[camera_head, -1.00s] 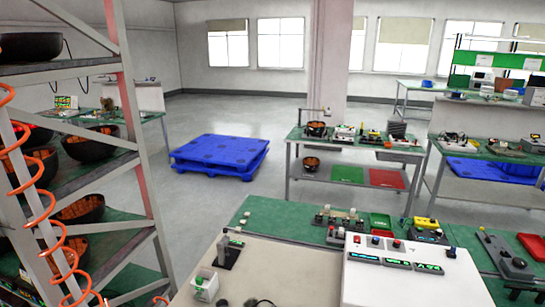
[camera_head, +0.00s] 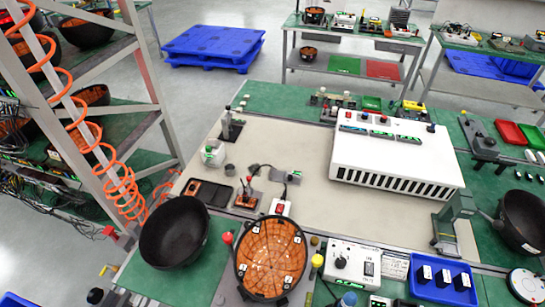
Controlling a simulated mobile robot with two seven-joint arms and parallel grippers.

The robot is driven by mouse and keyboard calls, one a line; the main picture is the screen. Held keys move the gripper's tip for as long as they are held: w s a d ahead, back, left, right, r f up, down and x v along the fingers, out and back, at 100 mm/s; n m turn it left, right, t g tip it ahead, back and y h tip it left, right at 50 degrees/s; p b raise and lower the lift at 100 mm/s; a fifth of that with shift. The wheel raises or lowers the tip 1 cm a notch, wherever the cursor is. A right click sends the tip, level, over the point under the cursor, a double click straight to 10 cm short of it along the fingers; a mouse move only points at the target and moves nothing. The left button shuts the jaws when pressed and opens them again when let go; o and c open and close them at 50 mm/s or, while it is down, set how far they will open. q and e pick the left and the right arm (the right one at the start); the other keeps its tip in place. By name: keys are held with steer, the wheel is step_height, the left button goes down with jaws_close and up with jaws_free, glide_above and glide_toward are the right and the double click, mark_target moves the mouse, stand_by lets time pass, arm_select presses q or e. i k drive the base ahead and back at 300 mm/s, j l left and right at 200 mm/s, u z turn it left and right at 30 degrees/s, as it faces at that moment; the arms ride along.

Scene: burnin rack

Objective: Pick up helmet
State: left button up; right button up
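A black, rounded helmet shell (camera_head: 173,233) rests at the left front of the green and beige workbench. Beside it to the right, a round black-rimmed piece with an orange inside (camera_head: 270,257) sits on a fixture and looks like a helmet seen from its open side. Another dark shell (camera_head: 522,218) is at the right edge, by a grey-green stand. More black shells with orange insides, such as one shell (camera_head: 85,32), sit on the rack at the left. Neither of my grippers shows in the view.
A coiled orange hose (camera_head: 100,150) hangs by the rack. A blue tray (camera_head: 442,280) and a knobbed white box (camera_head: 350,262) line the front. A blue pallet (camera_head: 212,45) lies on the floor behind.

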mark_target(270, 255)
steer(key=k+l+u, duration=0.1)
steer(key=l+u, duration=0.2)
steer(key=u, duration=0.15)
steer(key=k+l+u, duration=0.1)
steer(key=l+u, duration=0.3)
steer(key=k+l+u, duration=0.1)
steer(key=u, duration=0.35)
steer(key=k+l+u, duration=0.15)
steer(key=k+u, duration=0.25)
steer(key=i, duration=0.1)
